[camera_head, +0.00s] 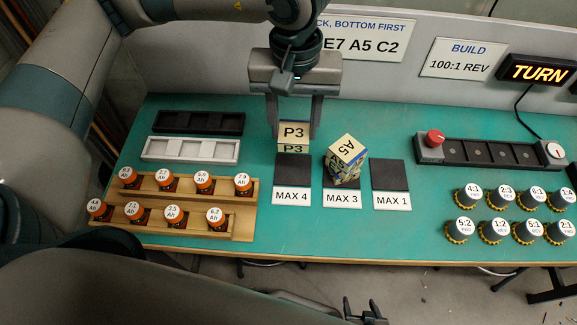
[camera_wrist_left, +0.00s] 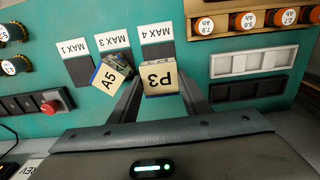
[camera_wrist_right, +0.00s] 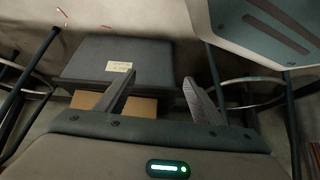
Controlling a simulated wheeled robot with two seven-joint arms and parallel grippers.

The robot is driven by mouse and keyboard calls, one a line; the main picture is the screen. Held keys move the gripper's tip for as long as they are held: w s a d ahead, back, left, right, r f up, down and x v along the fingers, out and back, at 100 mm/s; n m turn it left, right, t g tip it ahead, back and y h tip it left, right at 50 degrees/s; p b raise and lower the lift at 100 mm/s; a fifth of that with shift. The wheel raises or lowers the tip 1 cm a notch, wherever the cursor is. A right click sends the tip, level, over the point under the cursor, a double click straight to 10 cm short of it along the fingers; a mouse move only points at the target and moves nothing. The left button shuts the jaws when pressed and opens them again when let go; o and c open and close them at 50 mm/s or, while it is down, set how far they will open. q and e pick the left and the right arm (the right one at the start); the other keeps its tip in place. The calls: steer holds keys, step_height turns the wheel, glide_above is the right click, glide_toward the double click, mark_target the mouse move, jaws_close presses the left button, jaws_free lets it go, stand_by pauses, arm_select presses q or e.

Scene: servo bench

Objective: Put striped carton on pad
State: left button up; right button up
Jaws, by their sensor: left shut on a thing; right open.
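My left gripper (camera_head: 295,132) is shut on the tan carton marked P3 (camera_head: 293,131), one finger on each side. The P3 carton is at the far end of the dark MAX 4 pad (camera_head: 292,170); I cannot tell whether it touches the bench. In the left wrist view the P3 carton (camera_wrist_left: 159,76) sits between the fingers. A carton marked A5 (camera_head: 346,149) sits twisted on a darker patterned carton (camera_head: 343,174) over the MAX 3 pad. The MAX 1 pad (camera_head: 390,175) is bare. I cannot make out clear stripes. My right gripper (camera_wrist_right: 160,95) is open and empty, over the floor.
Wooden racks (camera_head: 150,186) with orange-capped jars stand at the left. Black (camera_head: 199,122) and white (camera_head: 190,149) trays lie behind them. Several labelled knobs (camera_head: 468,194) and a black strip with a red button (camera_head: 434,139) are at the right. Bare bench lies between.

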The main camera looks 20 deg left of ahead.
mark_target(293, 143)
arm_select(q)
steer(key=shift+f, duration=0.1)
steer(key=shift+f, duration=0.3)
step_height(293, 143, down, 2)
steer(key=shift+f+p, duration=0.1)
steer(key=shift+p, duration=0.35)
step_height(293, 143, down, 2)
steer(key=shift+f+p, duration=0.2)
steer(key=shift+p, duration=0.1)
steer(key=shift+f, duration=0.45)
arm_select(e)
steer(key=s, duration=0.1)
steer(key=s+d+f, duration=0.1)
steer(key=shift+s+g, duration=0.3)
steer(key=shift+s, duration=0.05)
